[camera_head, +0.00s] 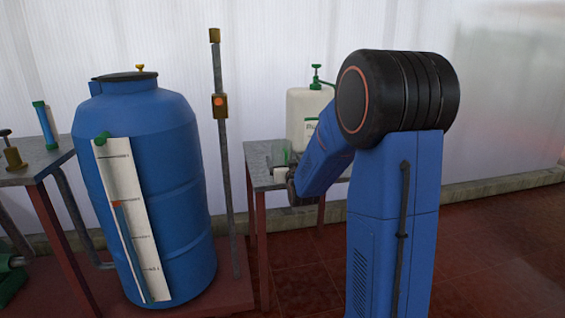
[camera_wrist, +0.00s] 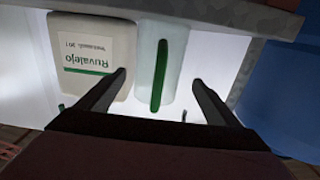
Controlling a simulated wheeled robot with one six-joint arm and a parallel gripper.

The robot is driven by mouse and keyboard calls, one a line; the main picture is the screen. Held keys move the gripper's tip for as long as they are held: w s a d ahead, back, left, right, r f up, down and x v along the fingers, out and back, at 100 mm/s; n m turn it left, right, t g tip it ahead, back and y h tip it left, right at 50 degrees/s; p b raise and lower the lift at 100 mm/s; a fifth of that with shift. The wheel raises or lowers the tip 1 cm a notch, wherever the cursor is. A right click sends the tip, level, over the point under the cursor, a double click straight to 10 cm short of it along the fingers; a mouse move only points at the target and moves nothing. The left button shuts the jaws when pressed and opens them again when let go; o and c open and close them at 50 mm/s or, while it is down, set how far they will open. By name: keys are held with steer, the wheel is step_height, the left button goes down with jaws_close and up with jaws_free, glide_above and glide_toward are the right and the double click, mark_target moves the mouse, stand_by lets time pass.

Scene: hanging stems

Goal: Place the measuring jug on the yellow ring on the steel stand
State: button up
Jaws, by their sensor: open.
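The measuring jug (camera_wrist: 146,62), a translucent vessel with a green upright handle, is in the wrist view between my fingertips, beyond or level with them; contact is not visible. My gripper (camera_wrist: 158,78) is open, one finger on each side of the handle. In the head view, a pale, clear shape with green, probably the jug (camera_head: 277,154), stands on a grey-topped table (camera_head: 255,152) at the back. My forearm and gripper (camera_head: 296,188) partly cover that spot. I cannot make out a yellow ring, nor tell which table is the steel stand.
A white canister (camera_head: 304,112) labelled Ruvalejo, also in the wrist view (camera_wrist: 92,58), stands close beside the jug. A large blue barrel (camera_head: 150,180) with a gauge strip and an upright post (camera_head: 222,170) stand left. Another grey table (camera_head: 30,168) is at far left. Red floor at right is clear.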

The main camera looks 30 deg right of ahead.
mark_target(282, 155)
steer(key=shift+d+x, duration=0.2)
steer(key=shift+x, duration=2.45)
steer(key=shift+f, duration=0.1)
steer(key=c, duration=1.3)
